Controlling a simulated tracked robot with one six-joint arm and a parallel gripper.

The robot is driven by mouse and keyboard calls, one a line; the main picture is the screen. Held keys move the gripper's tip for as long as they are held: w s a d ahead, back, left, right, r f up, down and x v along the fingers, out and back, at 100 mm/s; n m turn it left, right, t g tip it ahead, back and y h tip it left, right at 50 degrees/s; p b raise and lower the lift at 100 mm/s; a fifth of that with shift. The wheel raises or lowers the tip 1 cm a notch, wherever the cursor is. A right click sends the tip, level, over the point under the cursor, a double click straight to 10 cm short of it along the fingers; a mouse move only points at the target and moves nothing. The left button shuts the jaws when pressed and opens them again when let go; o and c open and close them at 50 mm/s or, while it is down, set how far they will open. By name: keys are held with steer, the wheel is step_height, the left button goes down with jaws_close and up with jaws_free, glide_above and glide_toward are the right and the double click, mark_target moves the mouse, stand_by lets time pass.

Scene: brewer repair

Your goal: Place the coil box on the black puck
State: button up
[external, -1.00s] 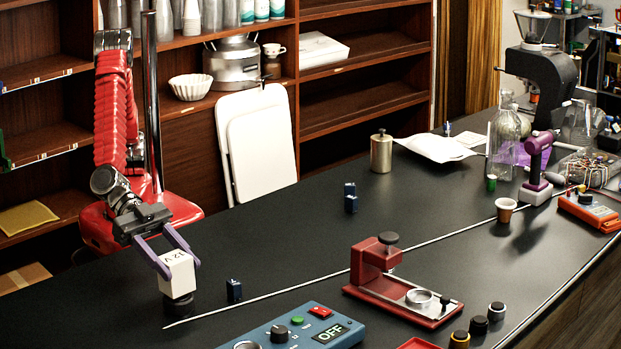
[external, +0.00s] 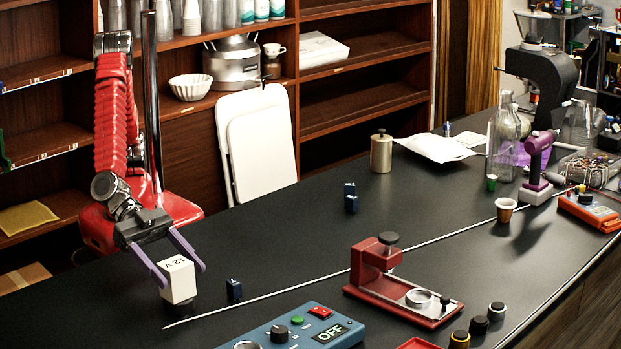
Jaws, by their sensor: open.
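The coil box (external: 179,279) is a white cube marked "12 V" on its top. It rests on the black puck (external: 181,306) at the near left of the black table. Most of the puck is hidden under the box; only its lower dark part shows. My gripper (external: 182,275) has purple fingers spread wide. One finger is to the left of the box and the other is to its upper right, with a visible gap on the right side. The gripper is open and holds nothing.
A small blue block (external: 234,290) stands just right of the box. A thin pale rod or line (external: 300,285) runs diagonally across the table (external: 290,240). A blue control panel (external: 295,330) and a red press (external: 400,285) stand to the right.

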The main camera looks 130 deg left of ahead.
steer(key=shift+r, duration=0.1)
steer(key=shift+s+r, duration=0.25)
steer(key=shift+s, duration=0.25)
steer(key=v, duration=1.1)
steer(key=s+a+r+m+g+h, duration=0.25)
steer(key=s+a+r+h, duration=0.3)
steer(key=a+r, duration=0.3)
steer(key=s+a+f+n+g+y, duration=0.1)
steer(key=s+a+f+g+y, duration=0.1)
steer(key=s+a, duration=0.8)
steer(key=s+a+f+n+g+y, duration=0.1)
steer(key=s+a+f+g+y, duration=0.2)
steer(key=s+a, duration=0.7)
step_height(320, 180, down, 2)
steer(key=shift+s+a+f, duration=0.1)
steer(key=shift+s+a, duration=0.2)
steer(key=shift+a, duration=0.5)
